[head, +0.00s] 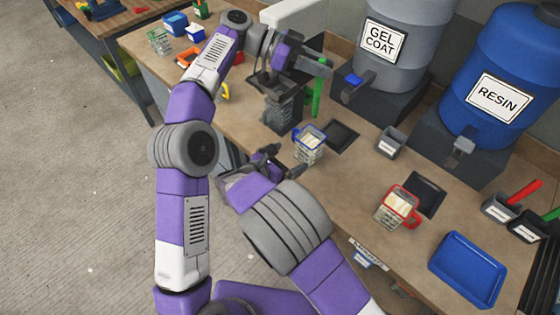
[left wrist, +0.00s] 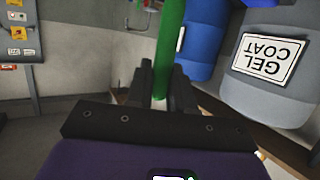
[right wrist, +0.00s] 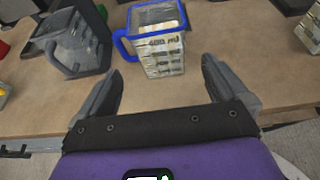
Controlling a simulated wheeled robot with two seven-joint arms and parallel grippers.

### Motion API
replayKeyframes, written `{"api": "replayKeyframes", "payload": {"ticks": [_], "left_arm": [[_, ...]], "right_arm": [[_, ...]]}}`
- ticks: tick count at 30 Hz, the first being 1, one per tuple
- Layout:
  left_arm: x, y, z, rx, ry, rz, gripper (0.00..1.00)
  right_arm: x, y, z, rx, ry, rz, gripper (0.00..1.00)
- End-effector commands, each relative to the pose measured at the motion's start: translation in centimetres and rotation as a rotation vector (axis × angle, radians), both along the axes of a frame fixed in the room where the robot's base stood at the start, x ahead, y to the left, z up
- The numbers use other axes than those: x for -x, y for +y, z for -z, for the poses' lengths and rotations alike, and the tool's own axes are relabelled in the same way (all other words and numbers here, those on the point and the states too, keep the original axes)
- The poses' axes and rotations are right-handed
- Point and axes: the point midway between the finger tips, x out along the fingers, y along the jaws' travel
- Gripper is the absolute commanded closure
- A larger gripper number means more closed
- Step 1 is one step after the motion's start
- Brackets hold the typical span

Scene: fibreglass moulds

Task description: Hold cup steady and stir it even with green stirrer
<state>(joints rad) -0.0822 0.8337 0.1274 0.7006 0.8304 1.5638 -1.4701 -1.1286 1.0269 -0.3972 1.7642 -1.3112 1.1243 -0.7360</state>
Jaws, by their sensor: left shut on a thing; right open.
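The cup (head: 309,148) is clear with a blue rim and handle and stands upright on the bench. In the right wrist view the cup (right wrist: 160,50) shows a 400 ml mark and sits ahead of my open right gripper (right wrist: 160,78). The right gripper (head: 272,158) is just left of the cup, apart from it. My left gripper (head: 318,66) is shut on the green stirrer (head: 318,90), which hangs upright above the bench, up and beyond the cup. The stirrer (left wrist: 168,35) also shows between the left fingers (left wrist: 160,80).
The gel coat drum (head: 405,40) and resin drum (head: 508,75) stand behind. A red-handled cup (head: 398,207) and blue tray (head: 467,270) are further right.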

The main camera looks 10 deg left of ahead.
Motion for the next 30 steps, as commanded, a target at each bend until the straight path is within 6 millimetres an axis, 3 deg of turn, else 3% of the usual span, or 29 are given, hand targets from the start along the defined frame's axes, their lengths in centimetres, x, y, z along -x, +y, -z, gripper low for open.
{"api": "replayKeyframes", "payload": {"ticks": [12, 26, 30], "left_arm": [[0.0, 0.0, 0.0, 0.000, 0.000, 0.000, 1.00], [0.0, 0.0, 0.0, 0.000, 0.000, 0.000, 1.00], [0.0, 0.0, 0.0, 0.000, 0.000, 0.000, 1.00]], "right_arm": [[-5.4, -4.0, 2.9, 0.001, 0.002, 0.001, 0.00], [-6.5, -4.7, 3.4, -0.001, 0.002, 0.000, 0.00], [-6.4, -4.7, 3.4, -0.001, 0.002, 0.000, 0.18]]}}
